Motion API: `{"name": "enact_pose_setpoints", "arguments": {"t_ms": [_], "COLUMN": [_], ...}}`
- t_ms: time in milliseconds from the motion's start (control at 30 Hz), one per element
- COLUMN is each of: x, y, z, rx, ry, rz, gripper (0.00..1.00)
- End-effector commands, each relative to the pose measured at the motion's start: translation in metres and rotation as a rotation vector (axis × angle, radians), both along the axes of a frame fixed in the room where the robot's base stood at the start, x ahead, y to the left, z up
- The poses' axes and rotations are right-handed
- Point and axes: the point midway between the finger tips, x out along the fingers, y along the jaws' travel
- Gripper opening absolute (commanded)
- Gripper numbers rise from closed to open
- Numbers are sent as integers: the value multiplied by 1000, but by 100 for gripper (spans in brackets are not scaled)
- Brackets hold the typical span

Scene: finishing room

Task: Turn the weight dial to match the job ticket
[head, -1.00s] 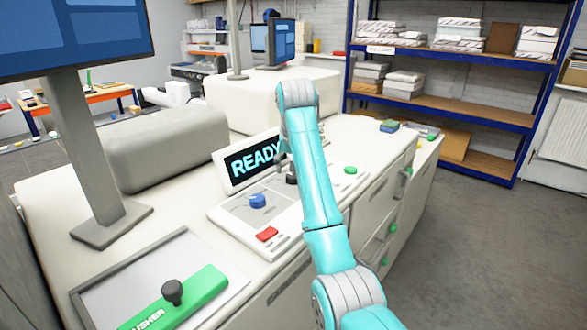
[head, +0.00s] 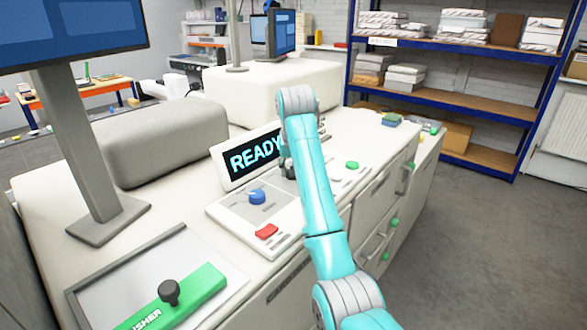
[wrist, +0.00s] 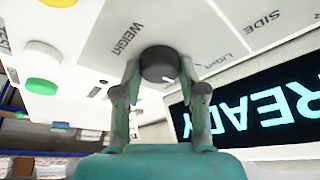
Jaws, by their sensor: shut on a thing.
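The weight dial (wrist: 160,62) is a dark round knob with a light pointer mark, on the white panel beside the printed word WEIGHT in the wrist view. My gripper (wrist: 160,74) is shut on it, one finger on each side. In the head view my gripper (head: 288,166) and arm cover the dial. The control panel (head: 225,213) sits on the machine's front edge. Its display (head: 250,160) reads READY; it also shows upside down in the wrist view (wrist: 245,116). I cannot make out a job ticket.
A blue knob (head: 257,196) and a red button (head: 266,231) are left of my arm; a green button (head: 352,165) is right of it. A green pusher plate (head: 190,292) with a black knob lies in the front left tray. A monitor post (head: 88,160) stands at left.

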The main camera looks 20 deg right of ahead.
Motion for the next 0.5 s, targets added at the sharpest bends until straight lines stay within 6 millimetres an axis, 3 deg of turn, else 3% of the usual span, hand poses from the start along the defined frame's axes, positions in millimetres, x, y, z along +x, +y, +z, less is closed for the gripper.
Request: {"name": "enact_pose_setpoints", "arguments": {"t_ms": [500], "x": [1], "y": [3], "z": [0], "rx": [0], "ry": [2], "rz": [-405], "gripper": [7]}}
